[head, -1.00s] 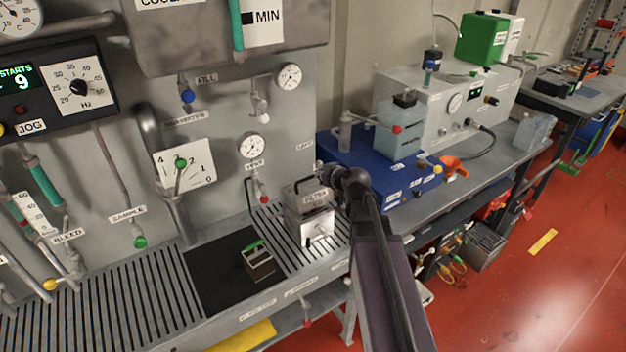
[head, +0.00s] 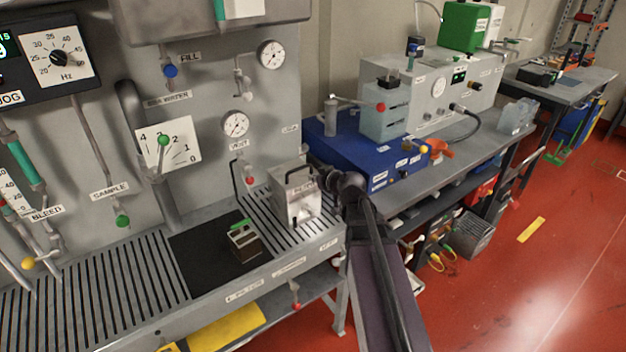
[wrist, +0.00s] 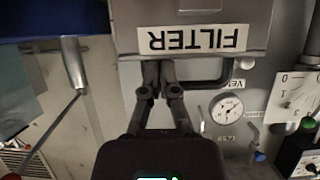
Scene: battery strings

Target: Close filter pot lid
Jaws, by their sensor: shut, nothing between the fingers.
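The filter pot (head: 284,203) is a pale metal box on the slatted bench top, with a dark handle on its upper part. In the wrist view, which is upside down, its FILTER label (wrist: 192,39) and a black bar handle (wrist: 228,76) show close up. My gripper (head: 318,176) is at the pot's upper right side in the head view. In the wrist view my gripper (wrist: 160,72) is shut and empty, its fingertips close to the pot's edge beside the handle. I cannot tell whether they touch. Whether the lid sits flush is unclear.
A small box with a green top (head: 244,242) stands on the black mat (head: 205,262) left of the pot. A gauge (head: 235,124) and valves are on the panel behind. A blue unit (head: 350,150) stands to the right.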

